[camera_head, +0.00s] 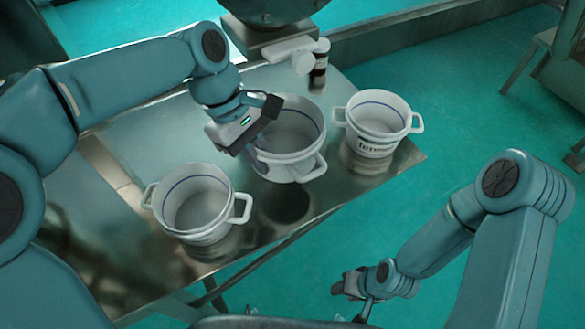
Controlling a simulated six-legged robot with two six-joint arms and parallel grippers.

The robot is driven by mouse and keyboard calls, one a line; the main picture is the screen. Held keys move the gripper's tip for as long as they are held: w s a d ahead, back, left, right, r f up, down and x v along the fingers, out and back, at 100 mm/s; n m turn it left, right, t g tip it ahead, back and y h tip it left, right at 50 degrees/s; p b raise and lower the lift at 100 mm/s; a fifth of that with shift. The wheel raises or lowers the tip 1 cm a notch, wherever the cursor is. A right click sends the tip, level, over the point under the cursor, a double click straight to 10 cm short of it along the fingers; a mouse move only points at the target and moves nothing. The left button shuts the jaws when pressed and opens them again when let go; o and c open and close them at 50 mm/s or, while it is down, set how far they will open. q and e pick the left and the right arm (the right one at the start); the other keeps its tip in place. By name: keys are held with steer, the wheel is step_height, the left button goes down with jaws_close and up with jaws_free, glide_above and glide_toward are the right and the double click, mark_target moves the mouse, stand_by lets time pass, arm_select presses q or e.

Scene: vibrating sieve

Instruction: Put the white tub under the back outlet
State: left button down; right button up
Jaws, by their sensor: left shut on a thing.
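Three white tubs with two handles each show over the metal table (135,150). My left gripper (250,133) is shut on the left side of the middle tub (290,168), which is upright. A separate dark patch on the table below this tub suggests it is held slightly above the top. A white spout (290,50) comes from the machine (270,12) at the back, just behind the middle tub. I cannot tell which outlet this is. My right gripper (352,285) is low at the front right, away from the tubs; its jaws are unclear.
Another tub (205,225) stands at the front left and a lettered tub (375,135) at the right, near the table's right edge. A dark bottle-like object with a pale band (318,72) is beside the spout.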

arm_select(q)
steer(key=f, duration=0.9)
steer(key=shift+s+a+f, duration=0.1)
steer(key=shift+s, duration=0.2)
steer(key=shift+s+f, duration=0.15)
steer(key=shift+s, duration=0.15)
steer(key=shift+w, duration=0.2)
steer(key=c, duration=1.7)
jaws_free()
steer(key=shift+w+f, duration=0.1)
steer(key=shift+f, duration=0.15)
steer(key=shift+o, duration=0.8)
steer(key=shift+r, duration=0.2)
